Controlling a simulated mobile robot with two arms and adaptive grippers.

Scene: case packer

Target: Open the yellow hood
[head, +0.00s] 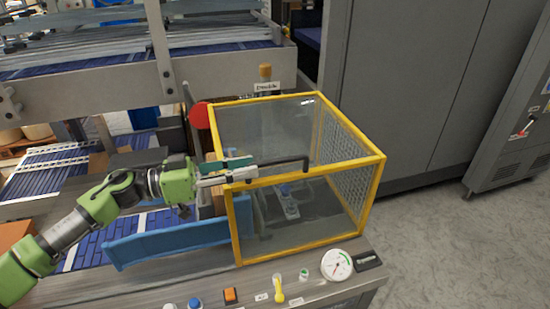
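The yellow hood (308,179) is a box of yellow frame bars with clear panels and mesh on the right side. It sits down on the machine's counter and looks closed. A black bar handle (285,163) runs along its upper front edge. My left gripper (253,170) is at the hood's upper front left corner, at the left end of the handle. Its teal and pale fingers point right along the bar. Whether they touch or grip the handle is unclear. My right gripper is out of view.
The counter (205,284) in front carries buttons, a yellow lever (279,290) and a round gauge (337,264). A blue guard (168,243) stands left of the hood. Blue roller conveyors lie at left. A grey cabinet (413,80) stands behind; open floor (450,240) is at right.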

